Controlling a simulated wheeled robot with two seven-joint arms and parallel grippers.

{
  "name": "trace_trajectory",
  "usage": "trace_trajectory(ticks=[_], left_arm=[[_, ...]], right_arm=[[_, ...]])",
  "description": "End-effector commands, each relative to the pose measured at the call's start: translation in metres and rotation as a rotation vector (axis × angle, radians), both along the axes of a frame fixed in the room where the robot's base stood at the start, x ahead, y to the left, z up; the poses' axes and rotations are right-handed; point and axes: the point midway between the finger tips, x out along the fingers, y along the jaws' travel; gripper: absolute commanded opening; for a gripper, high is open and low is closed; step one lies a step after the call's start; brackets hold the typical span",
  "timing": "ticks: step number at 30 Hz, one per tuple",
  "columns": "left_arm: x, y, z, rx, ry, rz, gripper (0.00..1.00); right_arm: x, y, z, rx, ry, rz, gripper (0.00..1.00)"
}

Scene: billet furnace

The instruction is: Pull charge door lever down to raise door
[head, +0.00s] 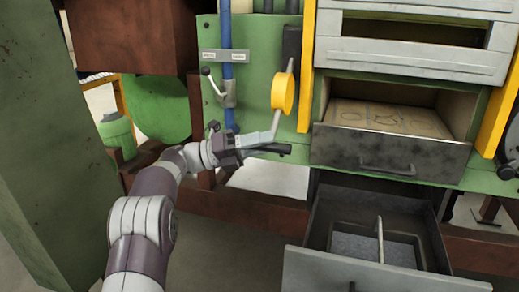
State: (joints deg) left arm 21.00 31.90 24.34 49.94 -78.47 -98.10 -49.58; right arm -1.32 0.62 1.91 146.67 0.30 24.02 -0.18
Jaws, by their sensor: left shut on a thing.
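The charge door lever is a thin pale rod (276,123) on a round yellow hub (284,93), fixed to the green furnace front. The rod points down from the hub, and a short stub sticks up above it. My left gripper (272,147) is shut on the rod's lower end, below the hub. The gripper hides the rod's tip. The grey charge door (410,60) stands above the furnace opening, between yellow uprights. The opening (390,116) shows a tan floor with faint round marks. My right gripper is out of view.
A dark front panel with a handle (388,168) lies below the opening. Under it, a grey drawer (350,272) stands pulled out, with a divider inside. A blue pipe (226,75) with a small valve lever (211,82) runs left of the hub. A green post fills the far left.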

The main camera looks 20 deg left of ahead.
Motion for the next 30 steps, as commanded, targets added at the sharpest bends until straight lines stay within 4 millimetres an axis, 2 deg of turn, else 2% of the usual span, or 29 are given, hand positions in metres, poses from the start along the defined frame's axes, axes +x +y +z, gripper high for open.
trace_trajectory(ticks=[12,13,15,25,28,30], left_arm=[[0.002,-0.002,-0.004,-0.001,-0.001,0.0,0.0],[0.002,-0.002,-0.004,-0.001,0.0,0.001,0.32],[0.002,-0.001,-0.004,-0.001,0.0,0.001,0.51],[0.001,0.004,-0.004,0.0,-0.003,0.002,0.51],[-0.003,0.021,-0.007,0.0,-0.001,0.005,0.51],[-0.008,0.039,-0.011,-0.001,-0.001,0.006,0.51]], right_arm=[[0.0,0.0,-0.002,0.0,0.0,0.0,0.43],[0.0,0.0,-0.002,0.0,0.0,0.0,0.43],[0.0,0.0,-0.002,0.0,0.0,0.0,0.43],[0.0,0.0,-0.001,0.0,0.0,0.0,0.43],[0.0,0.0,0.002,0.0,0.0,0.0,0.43],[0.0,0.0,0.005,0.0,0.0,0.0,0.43]])
